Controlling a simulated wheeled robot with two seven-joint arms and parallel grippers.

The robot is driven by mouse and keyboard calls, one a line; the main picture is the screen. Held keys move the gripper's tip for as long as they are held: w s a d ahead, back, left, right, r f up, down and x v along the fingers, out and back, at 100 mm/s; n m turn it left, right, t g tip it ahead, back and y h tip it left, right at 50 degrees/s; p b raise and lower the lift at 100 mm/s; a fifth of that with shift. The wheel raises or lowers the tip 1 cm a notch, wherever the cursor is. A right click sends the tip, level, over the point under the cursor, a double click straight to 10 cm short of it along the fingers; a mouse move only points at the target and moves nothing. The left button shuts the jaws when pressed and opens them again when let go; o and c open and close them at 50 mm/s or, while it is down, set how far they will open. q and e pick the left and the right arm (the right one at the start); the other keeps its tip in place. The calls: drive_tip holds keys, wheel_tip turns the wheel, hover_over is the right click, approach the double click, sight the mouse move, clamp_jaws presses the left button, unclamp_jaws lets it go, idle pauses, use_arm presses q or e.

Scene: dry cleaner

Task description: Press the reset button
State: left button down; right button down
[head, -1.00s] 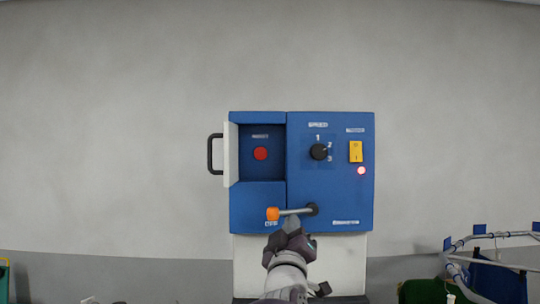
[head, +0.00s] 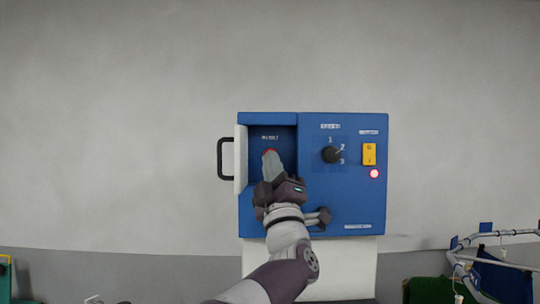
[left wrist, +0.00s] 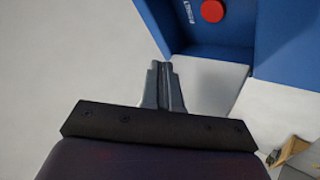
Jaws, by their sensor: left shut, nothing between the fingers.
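The blue control panel (head: 345,205) is on a stand against the wall. The red reset button (head: 269,151) sits in a recess at its upper left, under a small label, and is mostly hidden behind my fingers in the head view. The recess's white door (head: 241,160) stands open to the left. My left gripper (head: 270,158) is shut and empty, pointing at the recess. In the left wrist view, the round red button (left wrist: 212,10) shows whole, above and right of the shut fingertips (left wrist: 162,68), with a gap in the picture. My right gripper is out of view.
The panel also has a black speed dial (head: 332,155), a yellow switch (head: 369,154) and a lit red lamp (head: 374,173). A rail with hanging clothes (head: 490,265) is at lower right.

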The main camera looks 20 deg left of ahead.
use_arm(q)
drive_tip(key=w+a+p, duration=0.2)
drive_tip(key=w+p, duration=0.3)
drive_tip(key=w, duration=0.3)
drive_tip(key=shift+w+a+p, duration=0.2)
drive_tip(key=shift+p, duration=0.15)
drive_tip(key=shift+s, duration=0.1)
drive_tip(key=shift+a, duration=0.1)
idle(0.5)
drive_tip(key=shift+w, duration=0.3)
idle(0.9)
drive_tip(key=shift+s+a+r, duration=0.1)
drive_tip(key=shift+s+r, duration=0.05)
drive_tip(key=shift+r, duration=0.35)
idle(1.0)
